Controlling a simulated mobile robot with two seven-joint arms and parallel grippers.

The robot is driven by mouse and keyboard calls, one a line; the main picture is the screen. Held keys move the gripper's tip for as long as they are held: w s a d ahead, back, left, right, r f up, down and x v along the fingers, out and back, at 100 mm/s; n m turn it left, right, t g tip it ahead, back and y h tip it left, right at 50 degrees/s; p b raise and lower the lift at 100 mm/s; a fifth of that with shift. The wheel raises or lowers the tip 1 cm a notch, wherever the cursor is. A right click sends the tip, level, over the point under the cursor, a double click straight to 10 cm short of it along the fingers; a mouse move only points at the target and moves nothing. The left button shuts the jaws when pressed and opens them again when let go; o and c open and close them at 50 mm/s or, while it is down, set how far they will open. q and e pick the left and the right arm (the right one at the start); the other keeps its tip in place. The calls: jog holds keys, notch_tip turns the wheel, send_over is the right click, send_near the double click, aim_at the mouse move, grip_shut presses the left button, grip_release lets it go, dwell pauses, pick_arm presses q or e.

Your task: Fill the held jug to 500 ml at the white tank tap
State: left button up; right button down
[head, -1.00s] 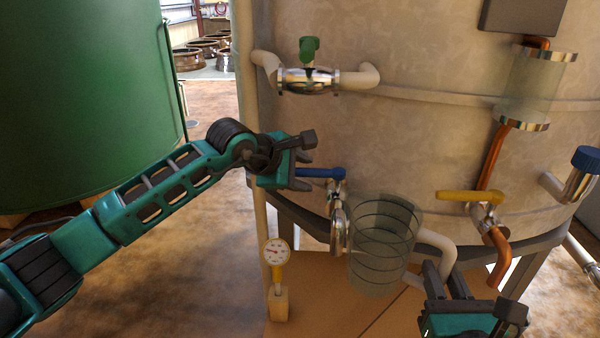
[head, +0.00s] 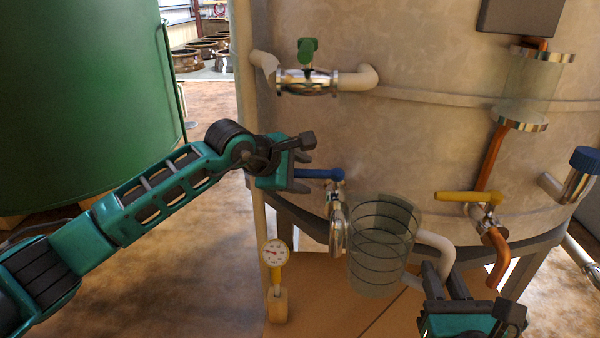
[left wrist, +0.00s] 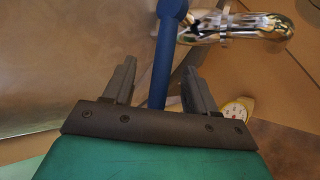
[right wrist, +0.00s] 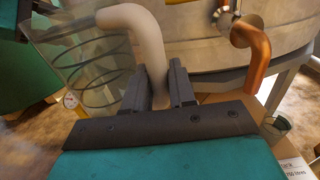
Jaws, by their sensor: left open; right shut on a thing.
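The jug (head: 385,250) is clear with dark rings round its wall and a pale curved handle (head: 437,245). My right gripper (head: 445,278) is shut on that handle; the right wrist view shows the handle (right wrist: 150,50) between the fingers. The jug looks slightly tilted, beside the chrome tap (head: 337,225). I cannot tell whether the spout is over its mouth. No stream or water level can be made out. My left gripper (head: 306,172) is open, with the tap's blue lever (head: 325,174) between its spread fingers, also in the left wrist view (left wrist: 163,60).
The pale tank (head: 420,140) fills the back. A green-handled valve (head: 308,75) is above and a yellow-lever copper tap (head: 470,197) to the right. A dial gauge (head: 275,253) stands below left. A green tank (head: 80,110) is far left.

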pick_arm(q)
jog(key=shift+r, duration=0.1)
jog(key=v, duration=1.2)
